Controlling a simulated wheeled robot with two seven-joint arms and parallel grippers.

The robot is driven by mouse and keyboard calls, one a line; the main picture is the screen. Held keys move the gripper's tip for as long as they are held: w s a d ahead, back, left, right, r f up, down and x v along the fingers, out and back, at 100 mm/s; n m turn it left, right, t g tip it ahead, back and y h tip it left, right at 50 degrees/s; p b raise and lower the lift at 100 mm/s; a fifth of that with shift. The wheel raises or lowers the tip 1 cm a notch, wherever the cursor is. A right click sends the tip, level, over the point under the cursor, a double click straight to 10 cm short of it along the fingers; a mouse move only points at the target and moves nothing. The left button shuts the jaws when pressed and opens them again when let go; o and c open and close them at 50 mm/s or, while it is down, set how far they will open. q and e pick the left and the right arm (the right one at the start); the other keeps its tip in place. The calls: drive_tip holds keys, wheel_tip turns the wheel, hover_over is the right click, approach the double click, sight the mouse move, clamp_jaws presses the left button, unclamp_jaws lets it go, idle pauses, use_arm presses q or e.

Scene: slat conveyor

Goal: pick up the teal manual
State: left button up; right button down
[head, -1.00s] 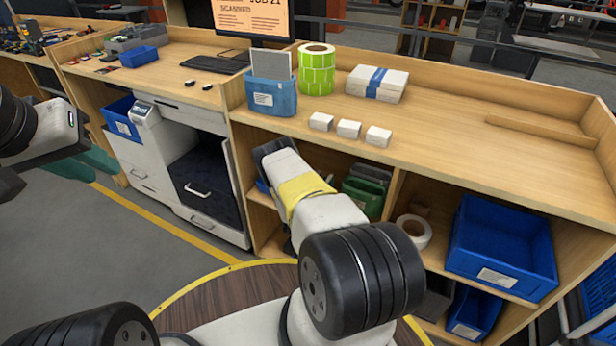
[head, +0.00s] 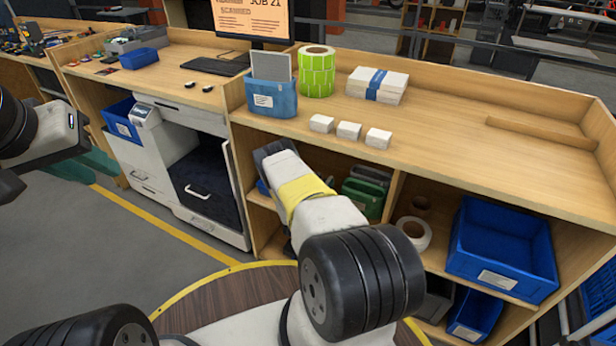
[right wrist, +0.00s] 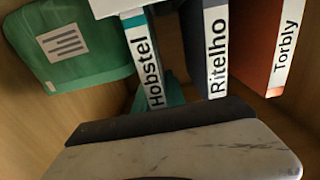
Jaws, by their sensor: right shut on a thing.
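The teal manual (right wrist: 137,45), with a white spine label reading "Hobstel", stands in the right wrist view between a green box and a dark manual. My right gripper (right wrist: 140,70) is shut on the teal manual. One pale finger with a dark pad crosses the bottom of that view, and a pale edge shows at the top. In the head view my right arm reaches down to the shelf under the counter, and its fingertips and the manual are hidden there. My left arm shows at the left edge; its fingers cannot be made out.
A dark manual labelled "Ritelho" (right wrist: 213,50) and an orange-brown one labelled "Torbly" (right wrist: 277,50) stand to the right. A green box (right wrist: 75,45) is close on the left. The counter (head: 480,165) lies above the shelf.

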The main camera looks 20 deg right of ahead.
drive_tip(key=shift+r, duration=0.1)
wheel_tip(320, 180, up, 17)
idle(0.9)
